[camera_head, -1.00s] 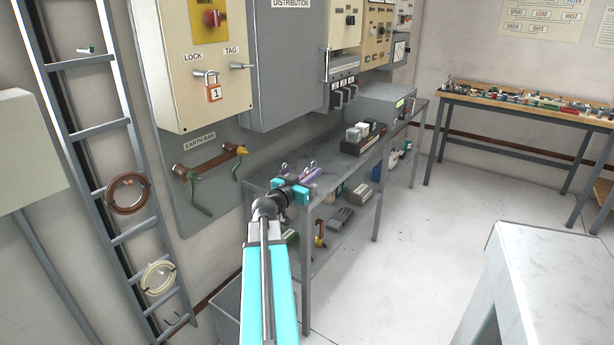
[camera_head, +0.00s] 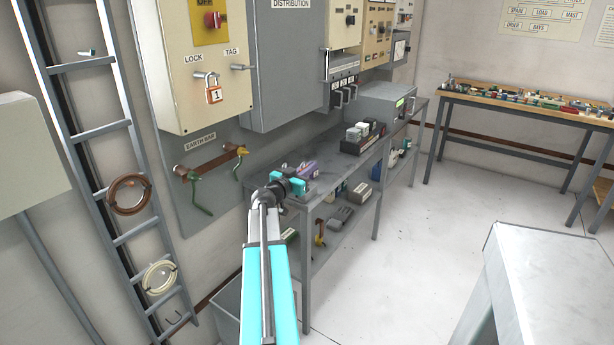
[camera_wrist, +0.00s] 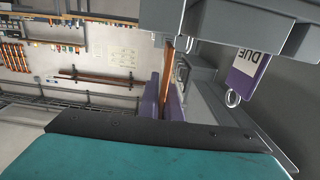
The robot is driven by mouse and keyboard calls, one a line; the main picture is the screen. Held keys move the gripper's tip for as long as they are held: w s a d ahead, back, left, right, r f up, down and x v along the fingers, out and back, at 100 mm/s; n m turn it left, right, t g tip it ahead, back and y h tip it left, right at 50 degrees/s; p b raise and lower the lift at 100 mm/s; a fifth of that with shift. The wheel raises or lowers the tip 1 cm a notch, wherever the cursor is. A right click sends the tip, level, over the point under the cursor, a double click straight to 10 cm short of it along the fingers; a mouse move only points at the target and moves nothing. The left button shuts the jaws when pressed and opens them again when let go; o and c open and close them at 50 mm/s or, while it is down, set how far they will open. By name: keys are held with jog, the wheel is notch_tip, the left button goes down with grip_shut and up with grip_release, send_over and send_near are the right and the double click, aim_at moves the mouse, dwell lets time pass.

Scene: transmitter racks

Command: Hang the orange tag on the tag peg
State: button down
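My gripper (camera_head: 292,185) is at the near end of the grey bench, with its teal parts beside a purple item (camera_head: 306,168). In the wrist view a narrow orange-brown strip (camera_wrist: 168,70), perhaps the orange tag edge-on, shows between two purple pieces (camera_wrist: 177,100). I cannot tell whether the gripper touches it or how its fingers stand. A purple tag (camera_wrist: 248,68) marked DUE, with a metal ring, is to the right. The tag peg (camera_head: 243,67) sticks out under the TAG label on the cream panel, with nothing seen hanging on it.
A padlock with an orange body (camera_head: 213,92) hangs under LOCK, left of the peg. The earth bar (camera_head: 210,162) is below the panel. The grey bench (camera_head: 335,168) runs to the right, with a block of switches (camera_head: 362,138) on it. The floor (camera_head: 420,240) is clear.

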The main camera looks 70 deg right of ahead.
jog(key=shift+w+d, duration=0.45)
jog(key=shift+d, duration=0.3)
jog(key=shift+f, duration=1.55)
jog(key=shift+f+b, duration=0.1)
jog(key=shift+b, duration=0.25)
jog(key=shift+f+b, duration=0.3)
jog(key=shift+b, duration=0.3)
jog(key=c, duration=2)
grip_release()
jog(key=shift+r+p, duration=0.2)
jog(key=shift+p, duration=1.45)
jog(key=b+v, duration=0.1)
jog(key=v, duration=0.3)
jog(key=b+v, duration=0.1)
jog(key=v, duration=0.4)
jog(key=b+v, duration=0.1)
jog(key=v, duration=0.3)
jog(key=shift+a+f+b, duration=0.3)
jog(key=shift+a+f, duration=0.1)
